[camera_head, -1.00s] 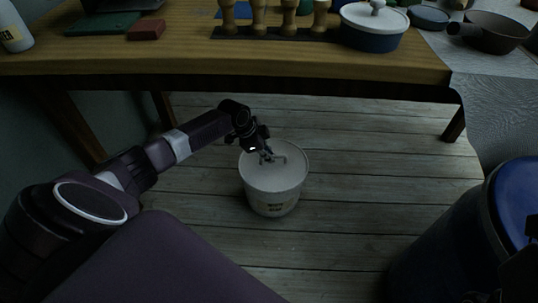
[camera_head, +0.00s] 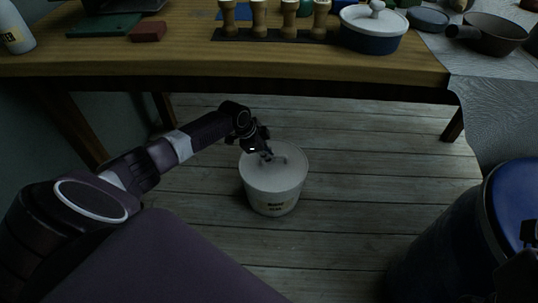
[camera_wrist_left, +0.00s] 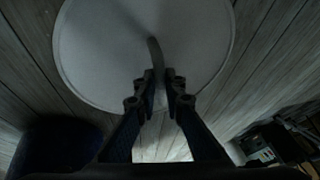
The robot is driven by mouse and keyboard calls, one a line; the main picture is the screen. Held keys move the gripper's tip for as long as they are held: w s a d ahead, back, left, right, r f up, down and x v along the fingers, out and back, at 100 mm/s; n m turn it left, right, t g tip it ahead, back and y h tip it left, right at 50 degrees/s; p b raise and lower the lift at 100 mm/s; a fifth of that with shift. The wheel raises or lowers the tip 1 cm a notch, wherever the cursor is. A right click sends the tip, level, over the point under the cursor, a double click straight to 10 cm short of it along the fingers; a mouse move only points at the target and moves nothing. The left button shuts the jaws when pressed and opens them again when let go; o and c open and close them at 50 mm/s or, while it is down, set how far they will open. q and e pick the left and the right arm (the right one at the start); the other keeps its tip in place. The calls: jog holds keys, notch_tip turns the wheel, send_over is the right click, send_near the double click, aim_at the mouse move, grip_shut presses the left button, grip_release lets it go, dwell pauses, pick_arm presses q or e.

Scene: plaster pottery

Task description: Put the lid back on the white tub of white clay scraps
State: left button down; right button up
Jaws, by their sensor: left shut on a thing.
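The white tub (camera_head: 273,197) stands upright on the plank floor in front of the table, with a dark-lettered label on its front. Its pale round lid (camera_head: 287,172) lies over the tub's mouth; I cannot tell whether it is pressed fully down. The lid (camera_wrist_left: 100,45) fills the upper part of the left wrist view, with a thin curved handle (camera_wrist_left: 154,52) standing on it. My left gripper (camera_head: 266,155) is above the lid, its fingers (camera_wrist_left: 160,82) shut on the lid's handle. The clay scraps are hidden.
The wooden table (camera_head: 150,65) stands behind the tub and carries a lidded blue-and-white pot (camera_head: 372,38), a dark pan (camera_head: 495,35) and wooden-handled tools. A large blue barrel (camera_head: 440,240) is at the right. Dark parts show at the right edge.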

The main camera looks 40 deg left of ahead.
pick_arm(q)
jog(key=c, duration=2)
grip_release()
jog(key=shift+o, duration=0.6)
jog(key=o, duration=0.4)
